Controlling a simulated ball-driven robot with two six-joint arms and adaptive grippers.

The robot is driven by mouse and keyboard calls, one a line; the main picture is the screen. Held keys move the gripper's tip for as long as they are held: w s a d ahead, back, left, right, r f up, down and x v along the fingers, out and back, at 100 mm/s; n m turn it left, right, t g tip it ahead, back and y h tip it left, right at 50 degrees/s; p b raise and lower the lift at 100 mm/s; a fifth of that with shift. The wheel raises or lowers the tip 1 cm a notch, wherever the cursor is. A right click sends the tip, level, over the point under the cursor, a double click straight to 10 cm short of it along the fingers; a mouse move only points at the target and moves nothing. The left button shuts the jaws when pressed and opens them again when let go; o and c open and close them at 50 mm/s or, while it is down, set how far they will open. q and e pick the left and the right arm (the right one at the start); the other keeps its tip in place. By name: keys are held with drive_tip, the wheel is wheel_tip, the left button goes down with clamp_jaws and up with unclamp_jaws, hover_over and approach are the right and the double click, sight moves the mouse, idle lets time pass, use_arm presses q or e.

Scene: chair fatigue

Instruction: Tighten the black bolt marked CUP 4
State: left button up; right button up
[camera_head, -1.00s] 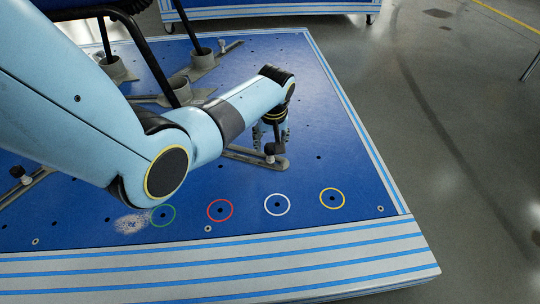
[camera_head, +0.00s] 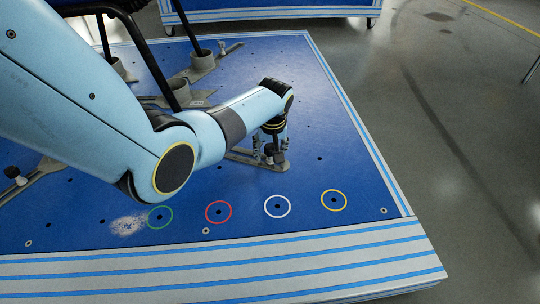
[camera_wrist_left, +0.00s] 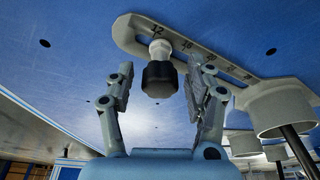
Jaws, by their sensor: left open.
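A black-headed bolt (camera_wrist_left: 160,78) with a pale metal collar stands at the end of a grey slotted clamp arm (camera_wrist_left: 136,32) in the left wrist view. I cannot read a CUP 4 mark. My left gripper (camera_wrist_left: 160,68) is open, its fingers on either side of the black head with gaps visible on both sides. In the head view, my left gripper (camera_head: 270,146) is low over the end of the clamp arm (camera_head: 243,157), around the bolt (camera_head: 269,152), which it partly hides. My right gripper is not in view.
A grey cup (camera_head: 180,88) holds a black chair leg (camera_head: 160,62) behind the gripper. Another black-knobbed clamp (camera_head: 14,173) lies at far left. The blue platform (camera_head: 340,235) has green, red, white and yellow rings near its front edge. Its right front is clear.

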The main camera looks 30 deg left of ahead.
use_arm(q)
drive_tip(key=shift+w+n, duration=0.1)
drive_tip(key=shift+n, duration=0.8)
drive_tip(key=shift+n+g+y, duration=0.3)
drive_tip(key=shift+n+y, duration=0.1)
drive_tip(key=shift+n, duration=0.7)
drive_tip(key=n+g, duration=0.1)
drive_tip(key=n, duration=0.3)
drive_tip(key=shift+c, duration=0.3)
